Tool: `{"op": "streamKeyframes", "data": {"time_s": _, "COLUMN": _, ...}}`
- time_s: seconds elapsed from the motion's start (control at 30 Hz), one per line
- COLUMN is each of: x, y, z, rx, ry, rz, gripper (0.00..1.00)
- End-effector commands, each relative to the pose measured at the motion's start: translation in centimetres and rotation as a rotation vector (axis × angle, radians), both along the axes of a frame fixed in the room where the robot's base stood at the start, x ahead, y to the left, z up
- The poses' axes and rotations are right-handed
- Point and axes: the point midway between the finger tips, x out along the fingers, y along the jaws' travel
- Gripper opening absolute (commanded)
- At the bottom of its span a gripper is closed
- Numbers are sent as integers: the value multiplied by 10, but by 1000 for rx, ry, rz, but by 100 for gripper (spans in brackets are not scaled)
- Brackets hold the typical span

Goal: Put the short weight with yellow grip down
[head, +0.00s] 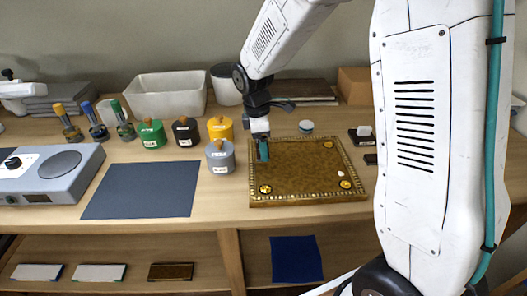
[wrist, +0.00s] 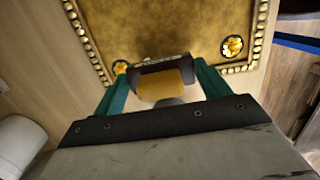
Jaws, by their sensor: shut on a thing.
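My gripper (head: 262,150) points down over the left back part of the gilt tray (head: 305,178). In the wrist view its two teal fingers (wrist: 160,84) are closed on the short weight with yellow grip. The weight's yellow grip (wrist: 166,86) sits between the fingers, with a dark, pale-edged part beyond it. I cannot tell whether the weight touches the tray. In the head view I cannot make the weight out behind the fingers. The tray's beaded rim (wrist: 88,45) runs past the fingers in the wrist view.
A grey lidded pot (head: 220,157) stands close left of the tray, with yellow (head: 220,128), black (head: 186,132) and green (head: 152,134) pots behind. A dark mat (head: 140,190) lies bare at left. Small dark items (head: 360,137) stand right of the tray.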

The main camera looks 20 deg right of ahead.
Motion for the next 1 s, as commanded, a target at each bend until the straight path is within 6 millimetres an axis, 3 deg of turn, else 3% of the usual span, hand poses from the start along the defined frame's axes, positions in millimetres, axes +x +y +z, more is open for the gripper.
{"op": "streamKeyframes", "data": {"time_s": 0.3, "x": 1, "y": -1, "z": -33, "rx": -1, "ry": 3, "rz": -1, "gripper": 48}}
{"op": "streamKeyframes", "data": {"time_s": 0.7, "x": 1, "y": 0, "z": -39, "rx": 0, "ry": 1, "rz": -1, "gripper": 48}}
{"op": "streamKeyframes", "data": {"time_s": 0.73, "x": 1, "y": 0, "z": -39, "rx": 0, "ry": 0, "rz": -1, "gripper": 83}}
{"op": "streamKeyframes", "data": {"time_s": 0.77, "x": 1, "y": 0, "z": -38, "rx": 0, "ry": 0, "rz": -1, "gripper": 92}}
{"op": "streamKeyframes", "data": {"time_s": 0.8, "x": 1, "y": 0, "z": -38, "rx": 0, "ry": 0, "rz": -1, "gripper": 97}}
{"op": "streamKeyframes", "data": {"time_s": 1.0, "x": 3, "y": -1, "z": -38, "rx": 1, "ry": -5, "rz": -2, "gripper": 97}}
